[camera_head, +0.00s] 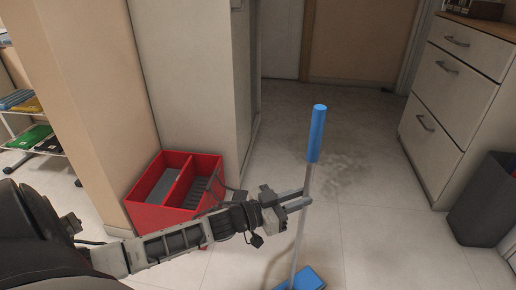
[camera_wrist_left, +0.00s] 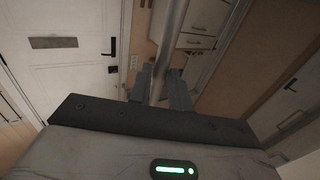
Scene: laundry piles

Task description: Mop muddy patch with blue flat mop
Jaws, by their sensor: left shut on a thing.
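The blue flat mop (camera_head: 317,135) stands nearly upright, with a blue grip at the top, a thin grey pole and a blue flat head (camera_head: 305,279) low in the picture. My left gripper (camera_head: 306,199) is shut on the pole below the blue grip. In the left wrist view the pole (camera_wrist_left: 167,50) runs up between the fingers of my left gripper (camera_wrist_left: 163,85). The muddy patch (camera_head: 340,168) is a dull brownish smear on the floor tiles behind and right of the pole. The mop head is to the near side of the patch. My right gripper is not in view.
A red two-part bucket (camera_head: 181,158) stands by the wall corner, beside my left arm. A white drawer cabinet (camera_head: 452,90) and a dark grey bin (camera_head: 482,212) stand at the right. A shelf rack (camera_head: 52,139) is at the far left. The tiled floor in the middle is open.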

